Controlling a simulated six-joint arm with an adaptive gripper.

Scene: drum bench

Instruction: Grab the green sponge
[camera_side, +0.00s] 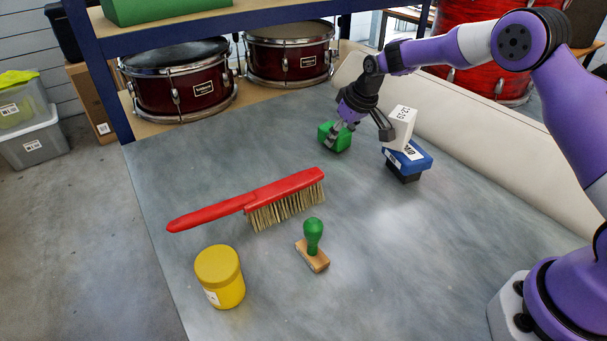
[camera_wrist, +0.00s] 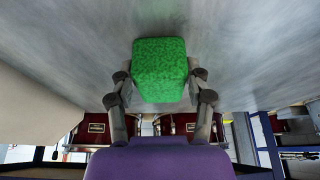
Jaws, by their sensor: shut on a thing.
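The green sponge (camera_side: 333,138) is a small block near the far edge of the grey bench in the side view. My gripper (camera_side: 338,128) reaches down to it from above right. In the wrist view the sponge (camera_wrist: 160,70) sits between the two fingers of my gripper (camera_wrist: 160,78), one on each side. The gripper is shut on the sponge. Whether the sponge touches the bench or is slightly above it, I cannot tell.
A blue and black box (camera_side: 407,160) with a white box (camera_side: 401,127) above it stands close right of my gripper. A red brush (camera_side: 250,199), a green-handled stamp (camera_side: 313,250) and a yellow jar (camera_side: 220,277) are nearer. Drums (camera_side: 180,85) stand behind the bench.

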